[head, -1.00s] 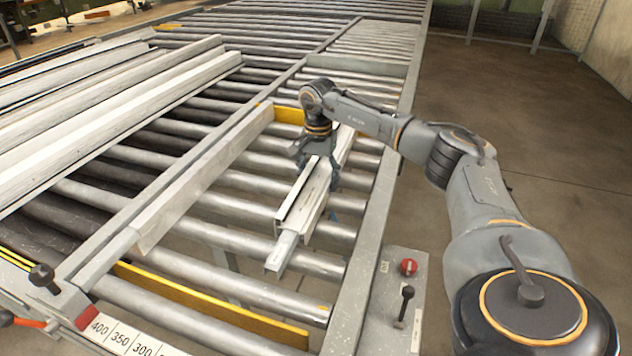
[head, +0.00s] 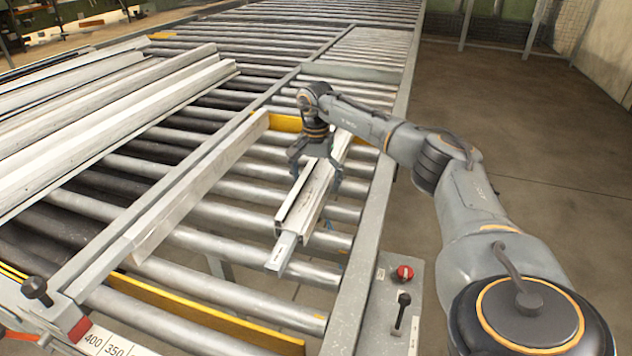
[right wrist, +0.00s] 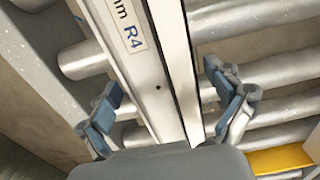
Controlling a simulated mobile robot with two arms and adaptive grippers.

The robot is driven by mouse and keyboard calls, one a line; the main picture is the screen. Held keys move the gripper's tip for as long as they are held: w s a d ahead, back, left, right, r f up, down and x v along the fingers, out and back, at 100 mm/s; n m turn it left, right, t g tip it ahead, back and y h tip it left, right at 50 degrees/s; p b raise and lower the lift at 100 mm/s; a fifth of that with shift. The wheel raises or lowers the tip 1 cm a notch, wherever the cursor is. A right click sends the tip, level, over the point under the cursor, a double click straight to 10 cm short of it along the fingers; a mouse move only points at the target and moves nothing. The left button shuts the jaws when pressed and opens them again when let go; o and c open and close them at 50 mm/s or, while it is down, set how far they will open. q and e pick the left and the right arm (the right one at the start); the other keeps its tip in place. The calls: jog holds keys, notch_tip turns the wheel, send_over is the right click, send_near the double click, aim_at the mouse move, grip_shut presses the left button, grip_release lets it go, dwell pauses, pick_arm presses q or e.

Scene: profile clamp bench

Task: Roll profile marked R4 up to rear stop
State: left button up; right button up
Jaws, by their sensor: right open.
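The profile marked R4 (head: 308,200) is a long silver bar lying lengthwise on the rollers, its near end sticking out toward me. A yellow plate (head: 285,123) crosses the lane at the far end, likely the rear stop. My right gripper (head: 315,177) is open above the profile, one finger on each side. In the right wrist view its fingers (right wrist: 165,103) stand clear of the profile. My left gripper is not in view.
A pale fence bar (head: 205,180) runs along the lane's left. Several long profiles (head: 110,105) lie farther left. A yellow plate (head: 190,310) crosses the near end. A control panel with a red knob (head: 404,272) sits on the right rail. The near rollers are free.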

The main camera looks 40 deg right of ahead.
notch_tip(320, 180, up, 12)
jog(key=shift+f, duration=0.2)
